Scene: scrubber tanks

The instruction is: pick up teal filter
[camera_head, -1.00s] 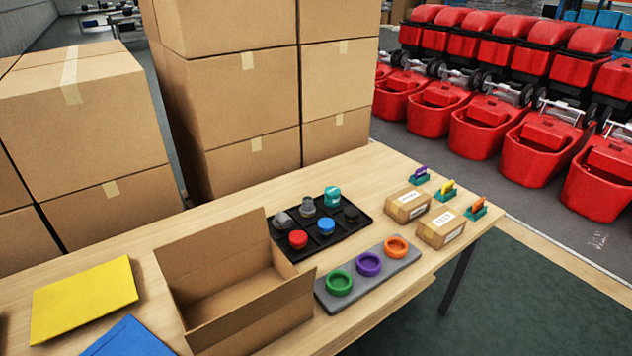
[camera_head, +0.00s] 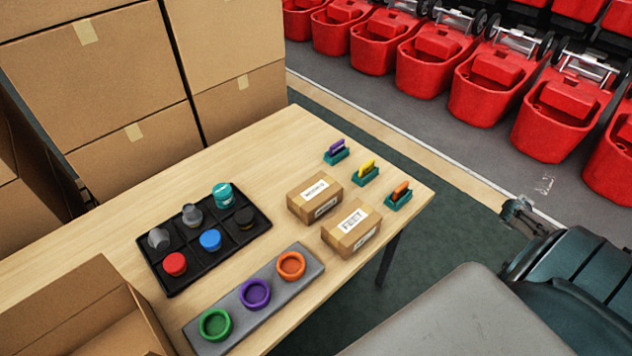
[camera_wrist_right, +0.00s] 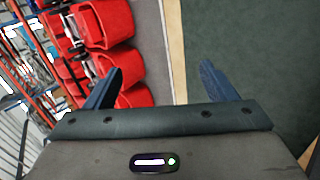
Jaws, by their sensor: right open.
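The teal filter (camera_head: 222,195) is a short upright cylinder in the back right compartment of a black tray (camera_head: 200,275) on the table. Two grey parts (camera_head: 192,215) share the tray's back row. A red part (camera_head: 175,264), a blue part (camera_head: 210,240) and a black part (camera_head: 243,217) sit in its front row. My right gripper (camera_wrist_right: 162,76) is open and empty in the right wrist view, over the floor and away from the tray. My right arm shows at the right of the head view, well apart from the filter. My left gripper is out of view.
A grey plate (camera_head: 237,314) with green, purple and orange rings lies in front of the tray. Two labelled boxes (camera_head: 352,228) stand right of it, with small handled tools (camera_head: 366,173) behind. An open carton (camera_head: 85,310) is at front left; stacked cartons (camera_head: 95,75) stand behind.

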